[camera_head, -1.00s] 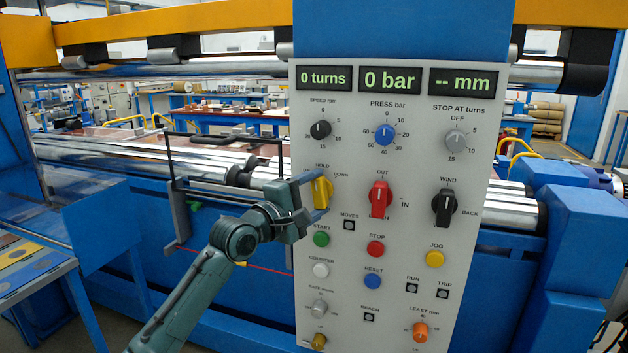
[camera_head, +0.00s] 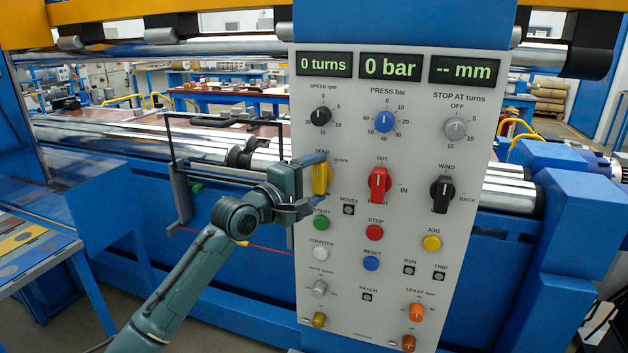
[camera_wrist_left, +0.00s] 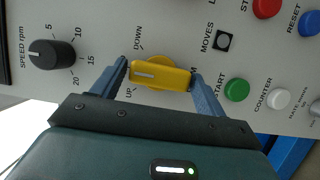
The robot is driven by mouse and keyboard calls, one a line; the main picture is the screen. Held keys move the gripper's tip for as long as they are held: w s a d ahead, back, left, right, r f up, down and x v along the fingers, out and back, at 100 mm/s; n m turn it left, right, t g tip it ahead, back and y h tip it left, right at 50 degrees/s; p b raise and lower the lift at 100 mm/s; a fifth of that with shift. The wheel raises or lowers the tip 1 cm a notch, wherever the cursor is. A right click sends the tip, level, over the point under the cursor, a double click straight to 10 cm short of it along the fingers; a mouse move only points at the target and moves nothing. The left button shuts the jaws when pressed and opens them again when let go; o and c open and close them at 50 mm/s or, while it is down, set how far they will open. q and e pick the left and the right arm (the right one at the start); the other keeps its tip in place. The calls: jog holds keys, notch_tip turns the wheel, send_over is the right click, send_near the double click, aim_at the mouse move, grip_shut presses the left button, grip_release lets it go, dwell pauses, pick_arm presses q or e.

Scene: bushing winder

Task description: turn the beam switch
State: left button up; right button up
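The beam switch is a yellow handle (camera_head: 320,179) at the left edge of the grey panel. It stands upright in the head view, its white line toward the top; the wrist view also shows the handle (camera_wrist_left: 160,74), between DOWN and UP labels. My left gripper (camera_head: 313,181) reaches in from the left, one finger above the handle and one below. In the left wrist view its fingertips (camera_wrist_left: 159,70) lie close to the two ends of the handle. It looks open around the switch; I cannot tell whether the fingers touch it. My right gripper is out of view.
The green START button (camera_head: 321,222) is just below the lower finger. A black speed knob (camera_head: 320,116) is above, and a red handle (camera_head: 379,185) is to the right. A dark frame (camera_head: 172,172) stands left of the panel, behind my arm.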

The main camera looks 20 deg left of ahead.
pick_arm(q)
jog(key=shift+o, duration=1.2)
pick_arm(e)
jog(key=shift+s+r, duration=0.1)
pick_arm(q)
jog(key=shift+s, duration=0.1)
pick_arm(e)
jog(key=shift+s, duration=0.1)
pick_arm(q)
jog(key=shift+s+a+f, duration=0.1)
jog(key=shift+s+a, duration=0.1)
jog(key=shift+s, duration=0.15)
jog(key=b+v, duration=0.2)
jog(key=v, duration=1)
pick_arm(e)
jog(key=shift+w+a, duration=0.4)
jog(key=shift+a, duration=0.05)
pick_arm(q)
jog(key=shift+s+a, duration=0.1)
